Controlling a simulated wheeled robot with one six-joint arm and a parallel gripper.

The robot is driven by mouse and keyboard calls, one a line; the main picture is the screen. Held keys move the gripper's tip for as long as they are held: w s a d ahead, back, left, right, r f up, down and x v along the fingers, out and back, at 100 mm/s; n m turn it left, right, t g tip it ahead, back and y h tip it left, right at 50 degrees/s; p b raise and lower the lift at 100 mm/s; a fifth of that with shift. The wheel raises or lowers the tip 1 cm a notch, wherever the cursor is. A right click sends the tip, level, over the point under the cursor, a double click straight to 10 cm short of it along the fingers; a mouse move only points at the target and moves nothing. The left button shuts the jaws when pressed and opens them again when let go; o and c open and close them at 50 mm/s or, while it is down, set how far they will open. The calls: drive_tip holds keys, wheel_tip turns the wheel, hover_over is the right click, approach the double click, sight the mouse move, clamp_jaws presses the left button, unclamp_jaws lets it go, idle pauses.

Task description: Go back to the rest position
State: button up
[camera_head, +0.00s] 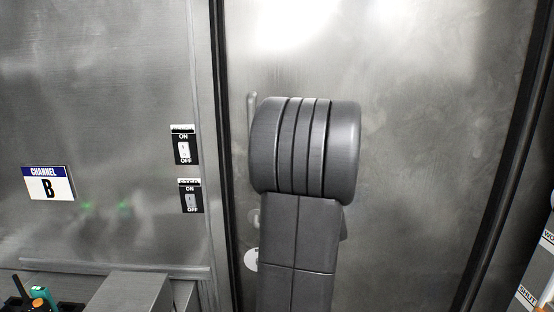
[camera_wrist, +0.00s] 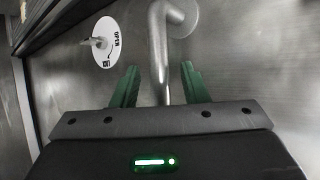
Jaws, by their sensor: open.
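My gripper (camera_wrist: 157,85) shows in the wrist view with its two green fingers apart. A metal door handle (camera_wrist: 158,45) lies between the fingers in that picture. I cannot tell whether the fingers touch it. In the head view my grey arm stands in front of the metal door (camera_head: 425,150) and hides the gripper. The upper end of the handle (camera_head: 252,105) shows just left of my arm.
A round white label marked OPEN (camera_wrist: 106,42) is beside the handle. A dark tray of small items (camera_head: 30,300) is at bottom left.

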drive_tip(key=shift+x, duration=0.85)
drive_tip(key=shift+s+r, duration=0.1)
drive_tip(key=b+v, duration=0.1)
drive_tip(key=v, duration=1.3)
drive_tip(key=x, duration=1.4)
drive_tip(key=shift+f+p, duration=0.35)
drive_tip(key=shift+f, duration=0.05)
drive_tip(key=shift+f+m+y, duration=0.25)
drive_tip(key=shift+m+y, duration=0.15)
drive_tip(key=shift+y, duration=0.2)
drive_tip(key=shift+a, duration=0.1)
